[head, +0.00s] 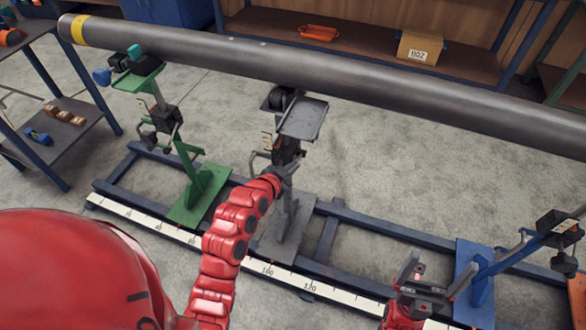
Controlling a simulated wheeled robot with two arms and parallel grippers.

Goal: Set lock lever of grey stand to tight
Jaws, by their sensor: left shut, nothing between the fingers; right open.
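The grey stand (302,119) stands on the rail in the middle of the head view, with its top plate close to the long pipe. Its grey base plate (272,246) sits across the rail. A thin handle (256,156) sticks out to the left of its post; I cannot tell if it is the lock lever or how it is set. My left gripper (284,168) is shut and empty right at the post, and I cannot tell if it touches. It hides part of the post. My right gripper (433,272) is open and empty at the lower right, away from the grey stand.
The grey pipe (340,75) runs across above the stands. A green stand (186,150) is to the left and a blue stand (480,275) to the right, close to my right gripper. The rail (375,230) carries a white scale. A side table (62,130) is at far left.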

